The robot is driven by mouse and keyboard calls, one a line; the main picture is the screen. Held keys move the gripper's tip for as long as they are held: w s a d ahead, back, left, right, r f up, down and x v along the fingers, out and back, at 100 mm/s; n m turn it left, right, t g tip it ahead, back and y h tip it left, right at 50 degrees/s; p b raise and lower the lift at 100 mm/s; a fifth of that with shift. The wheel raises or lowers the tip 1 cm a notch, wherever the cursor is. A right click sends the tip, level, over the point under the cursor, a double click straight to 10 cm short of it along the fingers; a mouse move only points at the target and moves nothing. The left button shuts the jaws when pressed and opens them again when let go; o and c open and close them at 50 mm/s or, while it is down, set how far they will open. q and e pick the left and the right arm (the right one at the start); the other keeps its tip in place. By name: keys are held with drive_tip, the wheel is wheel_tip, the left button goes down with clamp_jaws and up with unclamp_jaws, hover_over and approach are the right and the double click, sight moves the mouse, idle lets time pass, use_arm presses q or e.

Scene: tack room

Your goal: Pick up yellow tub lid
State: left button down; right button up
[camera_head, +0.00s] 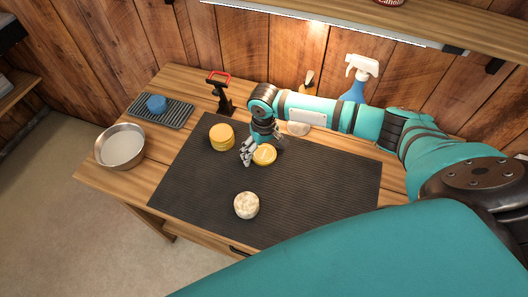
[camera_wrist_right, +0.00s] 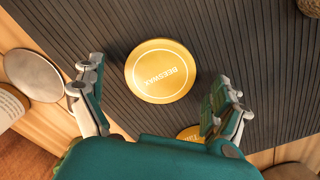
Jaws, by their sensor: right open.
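A round yellow lid (camera_head: 264,156) lies on the dark ribbed mat (camera_head: 310,185). In the right wrist view the yellow lid (camera_wrist_right: 160,85) reads BEESWAX and appears between the spread fingers, touching neither. My right gripper (camera_head: 248,153) is open and empty, low over the mat at the lid's left side; its fingers also show in the wrist view (camera_wrist_right: 158,105). A taller yellow round piece (camera_head: 222,138) stands on the mat to the left. Part of a second yellow round top (camera_wrist_right: 188,132) shows in the wrist view, mostly hidden by my gripper. My left gripper is not in view.
A speckled round piece (camera_head: 246,206) sits at the mat's front. A metal bowl (camera_head: 121,147), a grey tray (camera_head: 160,111) with a blue piece, a red-handled tool (camera_head: 222,92) and a spray bottle (camera_head: 359,76) surround the mat. The mat's right side is clear.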

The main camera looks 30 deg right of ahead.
drive_tip(key=c, duration=0.9)
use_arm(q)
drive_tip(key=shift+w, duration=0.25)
